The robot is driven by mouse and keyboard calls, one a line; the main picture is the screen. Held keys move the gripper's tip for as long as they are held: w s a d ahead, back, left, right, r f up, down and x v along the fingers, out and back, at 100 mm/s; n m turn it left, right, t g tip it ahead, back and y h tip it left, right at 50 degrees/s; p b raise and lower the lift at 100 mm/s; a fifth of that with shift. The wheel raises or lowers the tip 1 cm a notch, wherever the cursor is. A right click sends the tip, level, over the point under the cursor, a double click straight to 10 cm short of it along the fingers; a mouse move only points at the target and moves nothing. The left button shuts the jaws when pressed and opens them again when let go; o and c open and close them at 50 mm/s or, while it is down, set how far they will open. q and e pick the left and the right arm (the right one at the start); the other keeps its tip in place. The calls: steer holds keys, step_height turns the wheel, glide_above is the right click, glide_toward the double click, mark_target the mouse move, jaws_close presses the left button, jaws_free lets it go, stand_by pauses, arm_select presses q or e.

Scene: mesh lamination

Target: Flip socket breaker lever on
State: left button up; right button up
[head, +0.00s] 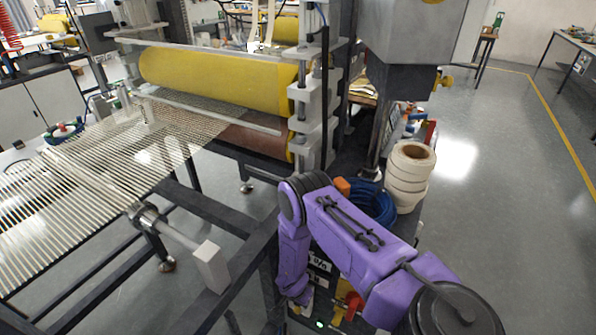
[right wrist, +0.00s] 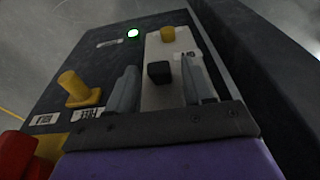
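A small black block-like lever (right wrist: 159,72), seemingly the socket breaker lever, stands on a pale plate (right wrist: 168,97) of a dark control panel (right wrist: 90,58) in the right wrist view. My right gripper (right wrist: 159,64) is open, with one grey finger on each side of the lever. A gap shows on both sides, and I cannot tell how deep the fingertips reach. Whether the lever is on or off is unclear. In the head view my purple right arm bends down to the panel and its gripper is hidden. My left gripper is not in view.
A yellow knob (right wrist: 167,34) stands above the lever on the plate. A green light (right wrist: 133,33), another yellow knob (right wrist: 77,88) and a red part (right wrist: 15,153) are to the left. Rolls of white tape (head: 408,178) and blue hose (head: 371,206) sit near my right arm.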

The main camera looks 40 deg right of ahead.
step_height(320, 180, up, 10)
steer(key=a, duration=0.1)
steer(key=shift+s+a+r, duration=0.2)
steer(key=shift+s+a, duration=0.1)
steer(key=shift+a, duration=0.1)
stand_by(0.3)
